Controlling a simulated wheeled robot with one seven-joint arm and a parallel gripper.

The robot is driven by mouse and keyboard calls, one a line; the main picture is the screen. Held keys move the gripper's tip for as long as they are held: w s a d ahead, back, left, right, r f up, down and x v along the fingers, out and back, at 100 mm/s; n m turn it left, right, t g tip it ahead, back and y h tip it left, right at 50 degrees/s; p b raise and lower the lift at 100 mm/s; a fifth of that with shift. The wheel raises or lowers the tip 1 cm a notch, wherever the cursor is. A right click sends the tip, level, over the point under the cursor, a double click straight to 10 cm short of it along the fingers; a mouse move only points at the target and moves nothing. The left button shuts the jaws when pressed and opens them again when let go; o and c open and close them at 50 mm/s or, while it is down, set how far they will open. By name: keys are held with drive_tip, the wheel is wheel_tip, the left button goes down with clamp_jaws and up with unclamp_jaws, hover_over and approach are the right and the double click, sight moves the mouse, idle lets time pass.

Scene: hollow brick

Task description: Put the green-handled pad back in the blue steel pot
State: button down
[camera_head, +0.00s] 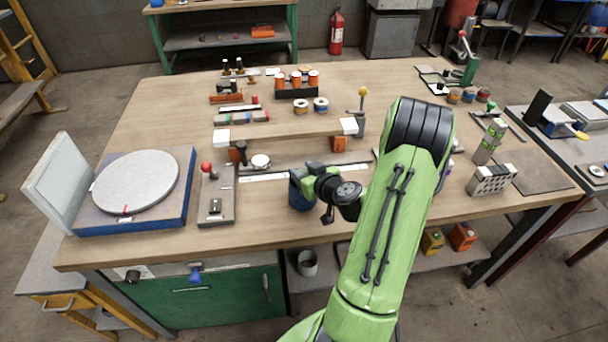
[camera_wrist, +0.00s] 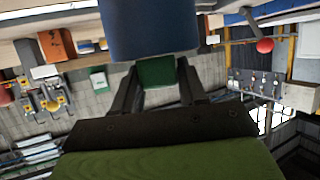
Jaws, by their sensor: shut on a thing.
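The blue pot (camera_head: 301,197) shows in the head view near the front middle of the workbench, partly covered by my gripper. A large blue rounded body (camera_wrist: 150,28), which looks like the pot, fills the top middle of the wrist view. My gripper (camera_wrist: 157,80) is shut on the green handle (camera_wrist: 157,71) of the pad, right against that blue body in the picture. The pad itself is hidden, and I cannot tell whether it is inside the pot, above it or beside it. In the head view my wrist covers the handle.
A turntable (camera_head: 136,182) with a pale disc stands at the left, beside a grey plate with a red-knobbed lever (camera_head: 207,170). A raised wooden beam (camera_head: 285,133) lies behind the pot. A perforated block (camera_head: 492,179) stands at the right.

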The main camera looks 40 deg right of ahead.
drive_tip(key=shift+f, duration=0.1)
drive_tip(key=c, duration=0.6)
unclamp_jaws()
drive_tip(key=shift+r, duration=0.25)
drive_tip(key=b+v, duration=0.9)
drive_tip(key=v, duration=0.3)
drive_tip(key=shift+f, duration=0.1)
drive_tip(key=shift+a, duration=0.1)
